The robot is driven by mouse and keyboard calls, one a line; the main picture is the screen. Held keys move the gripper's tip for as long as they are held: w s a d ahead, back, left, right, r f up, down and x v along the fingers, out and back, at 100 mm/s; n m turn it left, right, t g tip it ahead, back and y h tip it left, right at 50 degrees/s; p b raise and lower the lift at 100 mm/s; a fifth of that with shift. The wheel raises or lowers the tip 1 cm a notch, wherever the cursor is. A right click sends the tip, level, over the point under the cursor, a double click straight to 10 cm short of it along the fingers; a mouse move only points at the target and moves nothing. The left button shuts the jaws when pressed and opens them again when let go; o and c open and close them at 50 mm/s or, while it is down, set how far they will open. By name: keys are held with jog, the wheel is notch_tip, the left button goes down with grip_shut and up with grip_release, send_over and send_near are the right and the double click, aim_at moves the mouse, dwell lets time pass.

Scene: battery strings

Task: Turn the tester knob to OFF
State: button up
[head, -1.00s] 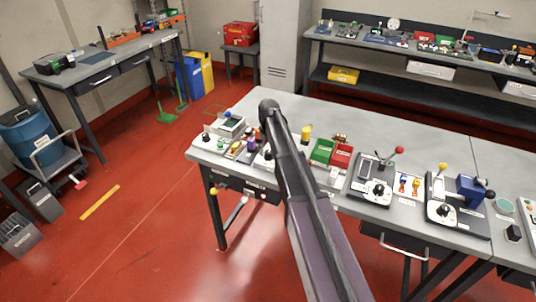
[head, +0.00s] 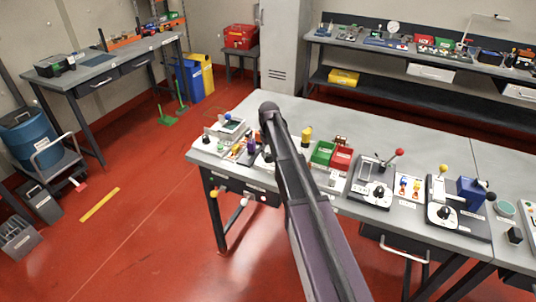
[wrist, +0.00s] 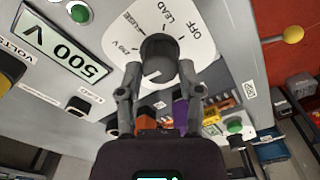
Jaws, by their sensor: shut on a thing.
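The tester knob (wrist: 160,50) is dark and round and sits on a white dial marked LEAD and OFF, with other labels partly hidden. My gripper (wrist: 158,76) is shut on the knob, one finger on each side of it. A short pale line shows on the knob's lower part, turned away from OFF, which is printed at the dial's upper right. The tester's display (wrist: 62,43) reads 500 V. In the head view, my arm crosses the workbench and hides the knob and fingertips.
The back of the bench is clear.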

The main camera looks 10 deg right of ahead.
jog(key=m, duration=0.5)
dwell(0.6)
jog(key=m, duration=0.5)
jog(key=shift+m, duration=0.3)
dwell(0.3)
jog(key=m, duration=0.3)
jog(key=shift+m, duration=1.4)
